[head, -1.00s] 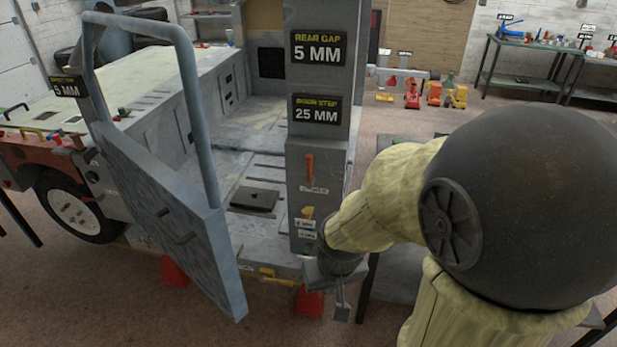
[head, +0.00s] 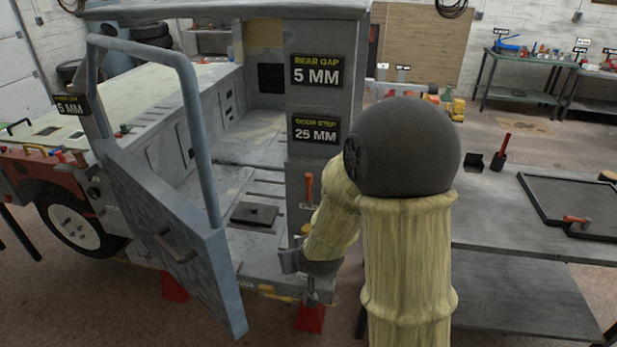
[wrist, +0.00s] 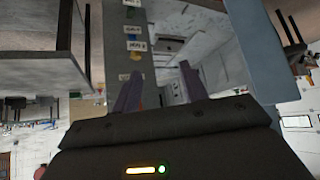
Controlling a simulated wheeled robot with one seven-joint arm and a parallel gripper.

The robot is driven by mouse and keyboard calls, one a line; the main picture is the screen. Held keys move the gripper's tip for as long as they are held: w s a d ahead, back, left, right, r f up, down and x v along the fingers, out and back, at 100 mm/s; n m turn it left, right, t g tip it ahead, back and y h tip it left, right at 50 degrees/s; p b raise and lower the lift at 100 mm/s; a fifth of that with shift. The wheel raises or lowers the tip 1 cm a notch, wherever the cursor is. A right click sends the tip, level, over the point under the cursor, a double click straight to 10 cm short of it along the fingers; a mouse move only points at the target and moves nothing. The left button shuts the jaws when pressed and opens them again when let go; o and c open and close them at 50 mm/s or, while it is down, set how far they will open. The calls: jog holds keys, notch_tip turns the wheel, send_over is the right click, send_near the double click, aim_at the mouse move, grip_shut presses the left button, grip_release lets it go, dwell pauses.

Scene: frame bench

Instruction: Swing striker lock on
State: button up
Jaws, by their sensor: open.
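The grey door pillar (head: 300,165) carries a red upright lever (head: 308,187) with a small label under it. A small yellow part, partly hidden by my arm, shows lower on the pillar (head: 305,229). I cannot read which is the striker lock. My gripper (head: 299,277) is low in front of the pillar foot, below the red lever. In the wrist view its two fingers (wrist: 158,82) are apart with nothing between them.
The blue-grey door (head: 165,210) stands swung open to the left of my gripper. A dark plate (head: 254,214) lies on the cab floor. A workbench (head: 490,220) with a black tray (head: 575,205) and red-handled tools is on the right.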

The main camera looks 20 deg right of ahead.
aim_at(308, 179)
jog(key=w+d+r+m+t+h+p, duration=0.2)
jog(key=w+d+m+t+h+p, duration=0.2)
jog(key=w+t, duration=0.5)
jog(key=shift+w+r+h, duration=0.4)
jog(key=shift+w+h, duration=0.1)
jog(key=shift+h, duration=0.6)
jog(key=shift+d, duration=0.15)
jog(key=p+x, duration=0.5)
jog(key=x, duration=1)
jog(key=shift+w+d+p, duration=0.1)
jog(key=shift+w+p, duration=0.25)
jog(key=shift+p, duration=0.05)
jog(key=shift+x, duration=0.85)
jog(key=shift+f, duration=0.1)
grip_shut()
